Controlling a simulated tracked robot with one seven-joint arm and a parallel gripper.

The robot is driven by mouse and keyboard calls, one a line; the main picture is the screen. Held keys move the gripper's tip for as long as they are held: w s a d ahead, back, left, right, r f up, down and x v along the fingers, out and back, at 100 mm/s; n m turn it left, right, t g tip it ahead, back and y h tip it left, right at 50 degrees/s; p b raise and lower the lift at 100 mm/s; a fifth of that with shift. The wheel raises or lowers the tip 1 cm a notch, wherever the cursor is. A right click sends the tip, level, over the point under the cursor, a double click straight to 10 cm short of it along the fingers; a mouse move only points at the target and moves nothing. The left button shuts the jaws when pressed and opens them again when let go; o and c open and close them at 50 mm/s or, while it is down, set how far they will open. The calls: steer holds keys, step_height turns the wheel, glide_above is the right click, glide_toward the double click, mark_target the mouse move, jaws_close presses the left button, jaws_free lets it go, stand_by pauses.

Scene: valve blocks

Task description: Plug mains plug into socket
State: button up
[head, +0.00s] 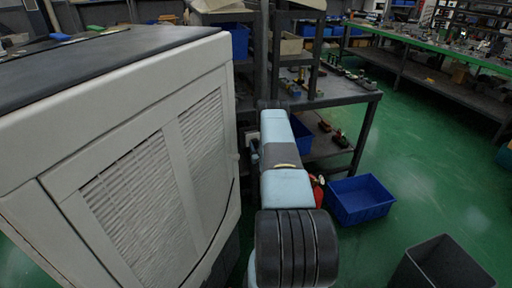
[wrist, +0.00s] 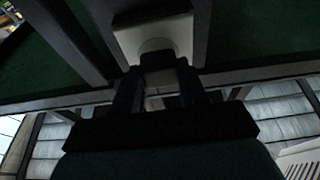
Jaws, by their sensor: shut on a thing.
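In the wrist view my gripper (wrist: 157,74) reaches up from the bottom with its two dark fingers closed on a small dark block, which looks like the mains plug (wrist: 157,60). Directly beyond it is a pale square socket plate (wrist: 127,42) with a round face, set on a dark frame. The plug overlaps the lower part of the round face. I cannot tell whether it touches or enters the socket. The plug's pins are hidden. In the head view my arm stretches forward, and the gripper, plug and socket cannot be made out there.
A large pale cabinet with louvred panels (head: 150,165) stands close to my arm's left. A dark workbench (head: 335,95) with small parts is beyond and right. A blue crate (head: 360,199) and a grey bin (head: 440,265) stand on the green floor, with open floor at right.

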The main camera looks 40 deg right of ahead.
steer(key=shift+w+d, duration=0.1)
steer(key=shift+w, duration=0.35)
steer(key=o, duration=1.1)
steer(key=v, duration=1.3)
steer(key=shift+s+f, duration=0.1)
steer(key=shift+s, duration=0.25)
